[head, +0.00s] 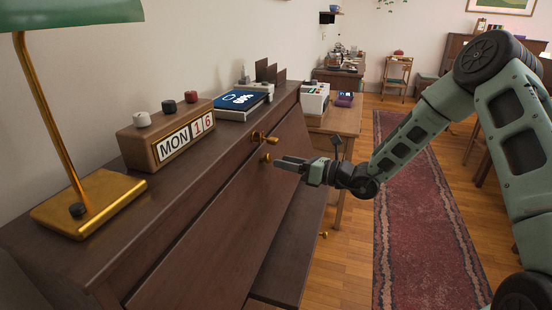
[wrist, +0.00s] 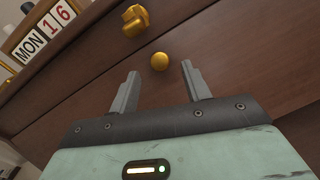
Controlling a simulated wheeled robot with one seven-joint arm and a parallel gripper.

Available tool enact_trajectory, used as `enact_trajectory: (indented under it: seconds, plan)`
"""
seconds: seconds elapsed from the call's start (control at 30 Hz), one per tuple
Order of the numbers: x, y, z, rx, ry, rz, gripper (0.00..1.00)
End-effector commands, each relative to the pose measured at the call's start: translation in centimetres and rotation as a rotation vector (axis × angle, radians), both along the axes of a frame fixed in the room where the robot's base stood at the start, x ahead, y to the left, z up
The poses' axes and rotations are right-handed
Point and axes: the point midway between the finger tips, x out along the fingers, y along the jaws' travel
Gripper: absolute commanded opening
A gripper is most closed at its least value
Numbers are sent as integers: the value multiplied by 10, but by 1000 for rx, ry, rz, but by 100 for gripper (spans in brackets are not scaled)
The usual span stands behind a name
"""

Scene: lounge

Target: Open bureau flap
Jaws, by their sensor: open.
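The bureau (head: 85,250) is dark brown wood at the left of the head view. Its slanted front flap (head: 220,220) looks closed and also fills much of the wrist view (wrist: 225,50). A round brass knob (head: 267,157) sits near the flap's upper edge. A brass catch (head: 262,137) is just above it. My gripper (head: 280,162) is in front of the knob, open and empty. In the wrist view, the knob (wrist: 159,61) shows between the tips of my open fingers (wrist: 160,69), and the catch (wrist: 135,20) lies above them. I cannot tell whether the fingers touch the knob.
On the bureau top stand a brass lamp (head: 95,205), a flip calendar (head: 165,142), a blue book (head: 240,101) and bookends (head: 270,72). A wooden table (head: 340,118) adjoins behind. A red rug (head: 415,220) covers the clear floor to the right.

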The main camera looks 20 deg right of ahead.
Motion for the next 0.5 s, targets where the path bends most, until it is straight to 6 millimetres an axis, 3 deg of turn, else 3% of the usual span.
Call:
enact_trajectory:
  seconds: [0.2, 0.5]
  plan:
    - [19, 22, 0, 0, 0, 2, 48]
    - [25, 28, 0, -1, 1, 0, 48]
